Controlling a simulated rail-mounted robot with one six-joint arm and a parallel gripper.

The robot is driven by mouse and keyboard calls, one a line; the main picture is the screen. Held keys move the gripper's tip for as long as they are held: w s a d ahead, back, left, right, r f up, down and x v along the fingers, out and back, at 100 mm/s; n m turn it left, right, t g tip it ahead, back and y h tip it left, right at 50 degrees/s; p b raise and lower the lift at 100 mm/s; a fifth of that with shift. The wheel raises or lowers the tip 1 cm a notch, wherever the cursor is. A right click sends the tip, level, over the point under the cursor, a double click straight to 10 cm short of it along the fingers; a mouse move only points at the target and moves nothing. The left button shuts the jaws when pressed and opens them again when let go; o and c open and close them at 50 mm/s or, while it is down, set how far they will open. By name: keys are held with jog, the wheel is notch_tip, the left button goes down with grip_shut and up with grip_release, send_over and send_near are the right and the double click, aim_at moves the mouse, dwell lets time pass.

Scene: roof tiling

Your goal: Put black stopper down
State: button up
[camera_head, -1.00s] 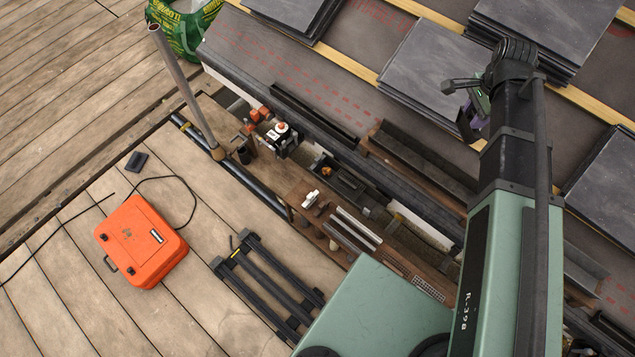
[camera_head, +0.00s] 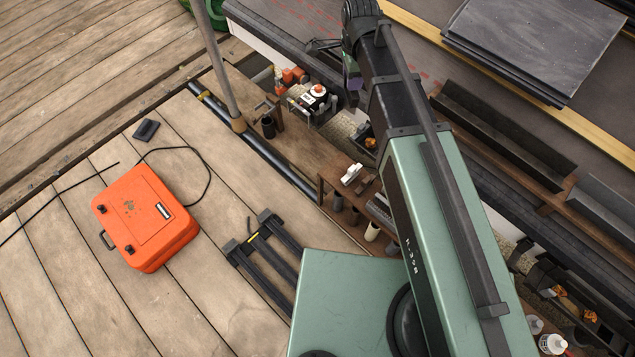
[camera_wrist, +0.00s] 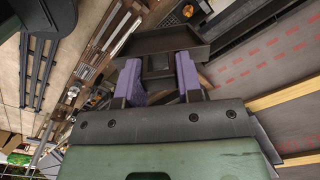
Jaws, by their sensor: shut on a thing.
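The black stopper (camera_wrist: 160,42) is a dark, wide piece with a raised rim, seen at the top middle of the wrist view. My gripper (camera_wrist: 159,76) has two purple fingers on either side of its narrow near part and is shut on it. In the head view my gripper (camera_head: 352,82) is at the upper middle, above the near edge of the roof. There the stopper is mostly hidden and hard to make out. I cannot tell how high it is held.
A wooden bench (camera_head: 290,138) with tools runs along the roof edge. An upright pole (camera_head: 219,70) stands left of my gripper. Slate stacks (camera_head: 535,40) and dark gutter pieces (camera_head: 505,135) lie right. An orange case (camera_head: 147,216) rests on the mostly clear deck.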

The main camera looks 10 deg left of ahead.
jog(key=f+m+b, duration=0.3)
jog(key=f+b, duration=0.9)
jog(key=f, duration=0.1)
jog(key=f+m+b, duration=0.4)
jog(key=f+b, duration=0.9)
jog(key=f, duration=0.1)
jog(key=w+a+f+m+b, duration=0.1)
jog(key=f+m+b, duration=0.2)
jog(key=f+b, duration=0.9)
notch_tip(320, 180, down, 2)
jog(key=shift+a+m, duration=0.1)
jog(key=shift+m, duration=0.3)
jog(key=shift+r, duration=0.3)
jog(key=shift+f, duration=0.25)
jog(key=o, duration=0.9)
jog(key=shift+r, duration=0.1)
notch_tip(320, 180, up, 12)
jog(key=p, duration=1.2)
jog(key=shift+r, duration=0.15)
